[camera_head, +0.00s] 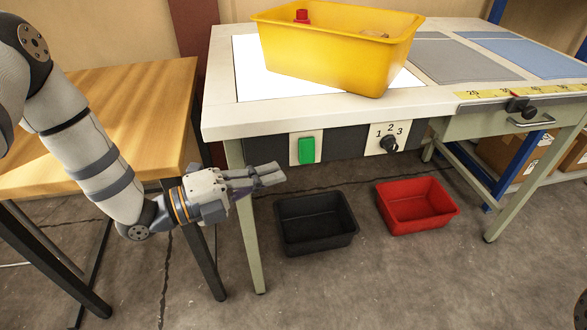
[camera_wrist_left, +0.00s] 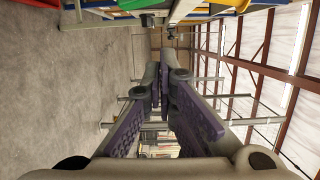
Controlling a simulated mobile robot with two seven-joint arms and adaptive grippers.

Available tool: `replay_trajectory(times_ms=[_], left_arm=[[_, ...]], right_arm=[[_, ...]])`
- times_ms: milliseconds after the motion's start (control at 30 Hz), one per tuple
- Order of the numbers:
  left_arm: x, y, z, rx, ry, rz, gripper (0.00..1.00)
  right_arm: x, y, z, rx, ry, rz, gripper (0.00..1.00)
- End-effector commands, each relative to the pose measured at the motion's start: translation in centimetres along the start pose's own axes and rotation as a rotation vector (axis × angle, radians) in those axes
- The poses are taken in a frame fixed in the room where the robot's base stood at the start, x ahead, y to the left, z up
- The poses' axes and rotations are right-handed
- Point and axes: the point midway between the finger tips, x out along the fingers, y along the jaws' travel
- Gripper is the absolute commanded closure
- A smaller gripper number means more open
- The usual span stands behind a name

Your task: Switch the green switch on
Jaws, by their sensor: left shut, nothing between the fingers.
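The green switch (camera_head: 307,150) sits on a pale plate on the dark front panel of the workbench, left of a black numbered knob (camera_head: 389,143). My left gripper (camera_head: 272,173) is shut and empty. In the head view its fingertips appear below and a little left of the switch, and I see no contact with it. The left wrist view shows the two fingers (camera_wrist_left: 160,85) close together with nothing between them. A green patch (camera_wrist_left: 129,4) shows at the top edge of that view; I cannot tell whether it is the switch. My right gripper is not in view.
A yellow bin (camera_head: 335,50) stands on the workbench (camera_head: 225,115). A black bin (camera_head: 315,222) and a red bin (camera_head: 417,205) are on the floor under it. A wooden table (camera_head: 150,95) stands at left. Floor in front is clear.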

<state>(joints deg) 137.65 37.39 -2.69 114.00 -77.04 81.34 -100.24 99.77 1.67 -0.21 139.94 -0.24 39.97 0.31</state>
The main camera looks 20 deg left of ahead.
Motion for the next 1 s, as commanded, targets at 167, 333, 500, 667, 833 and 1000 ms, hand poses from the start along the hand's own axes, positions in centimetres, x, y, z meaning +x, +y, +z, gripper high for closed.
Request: replay_trajectory(times_ms=[167, 333, 500, 667, 833, 1000], left_arm=[[-2.2, -0.2, 0.0, 0.000, 0.000, -0.001, 1.00], [-2.7, -0.2, 0.0, 0.000, 0.001, -0.001, 1.00], [-2.7, -0.1, 0.0, 0.000, 0.001, -0.001, 1.00], [-2.7, -0.1, 0.0, 0.000, 0.001, -0.001, 1.00], [-2.6, 3.8, -2.2, -0.341, -0.083, 0.207, 1.00], [-9.9, 13.8, -11.3, -1.182, -0.569, 0.720, 1.00]], right_arm=[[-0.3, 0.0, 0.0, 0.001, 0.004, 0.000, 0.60], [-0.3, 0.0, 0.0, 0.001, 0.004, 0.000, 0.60], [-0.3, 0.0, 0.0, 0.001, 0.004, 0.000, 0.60], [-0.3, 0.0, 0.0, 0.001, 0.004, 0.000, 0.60], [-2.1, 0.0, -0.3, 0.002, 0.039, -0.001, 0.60], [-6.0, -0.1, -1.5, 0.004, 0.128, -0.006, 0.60]])
